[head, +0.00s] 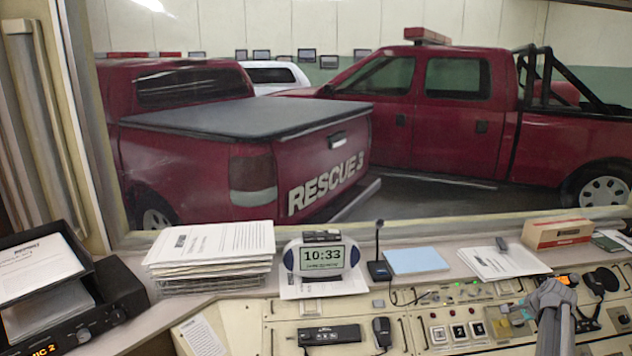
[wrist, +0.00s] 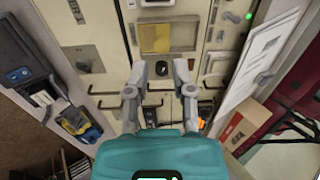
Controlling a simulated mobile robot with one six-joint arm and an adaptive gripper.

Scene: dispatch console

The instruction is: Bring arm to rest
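My gripper (wrist: 160,68) shows in the wrist view with its two grey fingers apart and nothing between them. Its teal body fills the bottom middle of that view. The fingers are in front of the cream console panel (wrist: 110,22); I cannot tell how far from it they are. In the head view, a grey part of my arm rises at the lower right over the console (head: 415,297); the fingertips are not clear there.
The console carries a desk microphone (head: 378,268), a digital clock (head: 322,258), a paper stack (head: 210,250), a blue pad (head: 416,261) and a cardboard box (head: 557,233). A black tray (head: 115,285) stands at left. A window with red trucks (head: 320,170) lies behind. Handsets sit on the console.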

